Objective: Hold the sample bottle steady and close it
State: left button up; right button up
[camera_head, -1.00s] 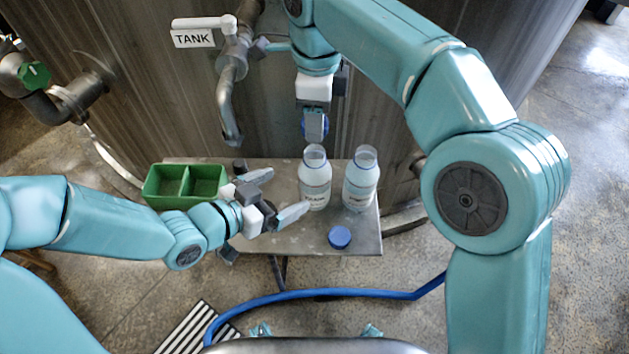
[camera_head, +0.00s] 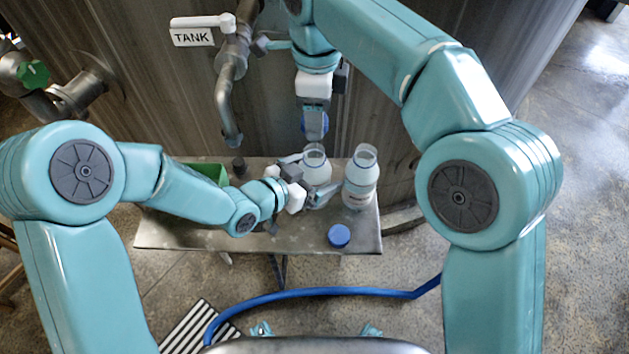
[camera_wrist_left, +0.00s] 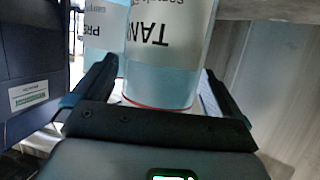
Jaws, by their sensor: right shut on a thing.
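Two open white sample bottles stand upright on the metal bench. The left one (camera_head: 316,172) carries a TANK label, upside down in the left wrist view (camera_wrist_left: 165,60). My left gripper (camera_head: 317,180) has its fingers on either side of this bottle, low down. In the left wrist view the fingers (camera_wrist_left: 160,85) look spread, with a small gap at the left. My right gripper (camera_head: 314,112) is shut on a blue cap (camera_head: 314,124) above and apart from the bottle's open neck. The other bottle (camera_head: 361,180) stands to the right; its label begins "PRE" in the left wrist view (camera_wrist_left: 100,25).
A second blue cap (camera_head: 339,236) lies near the bench's (camera_head: 185,235) front edge. A green divided box (camera_head: 208,171) is partly hidden behind my left arm. The tank wall and a pipe (camera_head: 226,95) rise behind the bench. A blue hose (camera_head: 320,293) lies on the floor.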

aim_at(315, 152)
pick_arm(q)
jog(key=c, duration=1.3)
pick_arm(e)
jog(key=shift+f, duration=2.5)
pick_arm(q)
jog(key=shift+r, duration=0.1)
pick_arm(e)
jog(key=shift+f, duration=0.85)
jog(key=shift+f, duration=0.55)
pick_arm(q)
grip_shut()
pick_arm(e)
jog(key=m, duration=0.7)
jog(key=shift+s+a, duration=0.1)
jog(key=shift+s, duration=0.05)
